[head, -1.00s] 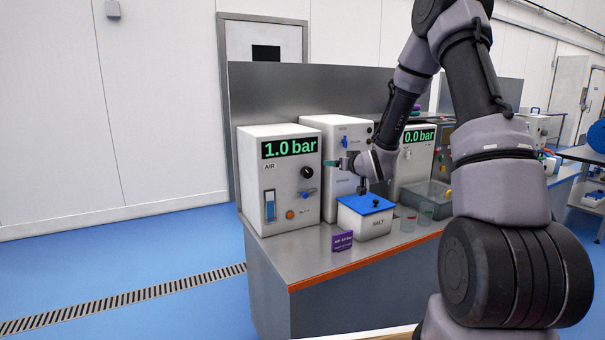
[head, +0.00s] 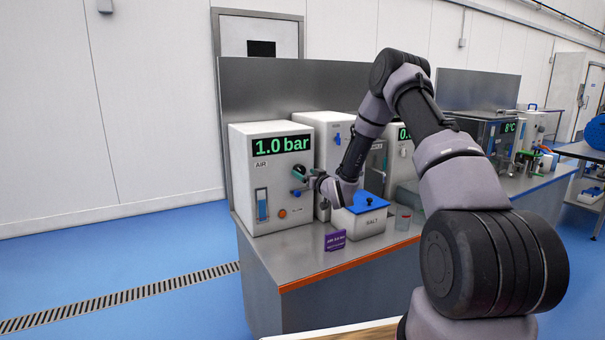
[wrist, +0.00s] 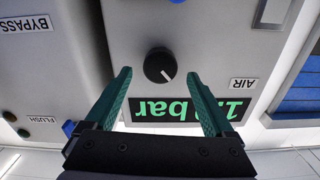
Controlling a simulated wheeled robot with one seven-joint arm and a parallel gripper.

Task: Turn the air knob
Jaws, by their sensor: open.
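The air knob (wrist: 160,65) is a round black dial with a white pointer line on the white AIR box (head: 244,205). In the wrist view, which looks upside down, the knob sits ahead of my gripper (wrist: 159,76), between the lines of its two fingers. The green fingers are apart and empty, and I see no contact with the knob. In the head view my gripper is at the right of the box's front face and partly covers the knob area. The green display (head: 281,146) above reads 1.0 bar.
A white tub with a blue lid (head: 366,203), marked SALT, stands under my forearm. A small purple sign (head: 335,241) is in front of it. In the wrist view a box with a BYPASS label (wrist: 28,23) stands close beside the AIR box.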

